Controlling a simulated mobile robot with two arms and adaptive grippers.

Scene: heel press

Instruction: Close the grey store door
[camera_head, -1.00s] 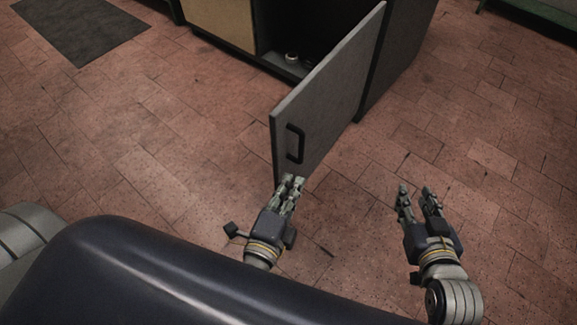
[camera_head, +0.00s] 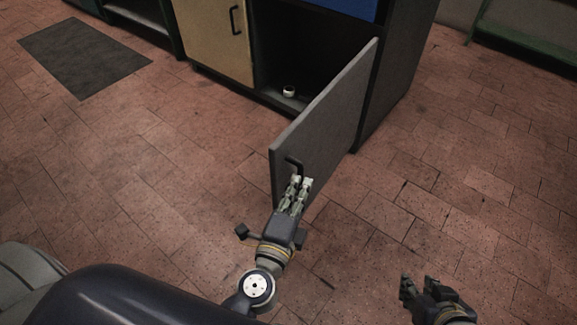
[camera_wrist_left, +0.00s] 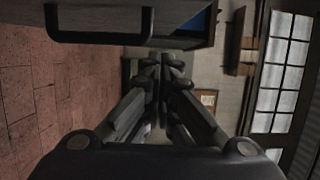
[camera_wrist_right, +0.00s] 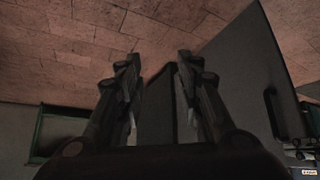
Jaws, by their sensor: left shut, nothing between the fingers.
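The grey store door (camera_head: 335,115) stands wide open, swung out from the dark cabinet. Its black handle (camera_head: 291,164) is near the free edge, partly hidden behind my left fingers. My left gripper (camera_head: 300,183) is shut and empty, in front of the door's handle side; I cannot tell whether it touches. In the left wrist view its fingertips (camera_wrist_left: 168,62) are together, and a black handle (camera_wrist_left: 98,38) lies above. My right gripper (camera_head: 418,284) is open and empty, low and right of the door. The right wrist view shows the grey door panel (camera_wrist_right: 240,80) to its right.
The cabinet opening (camera_head: 290,50) holds a small white cup-like item (camera_head: 289,91). A closed tan door (camera_head: 215,35) with a black handle is left of the opening. A dark mat (camera_head: 84,58) lies at far left. The tiled floor around the door is clear.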

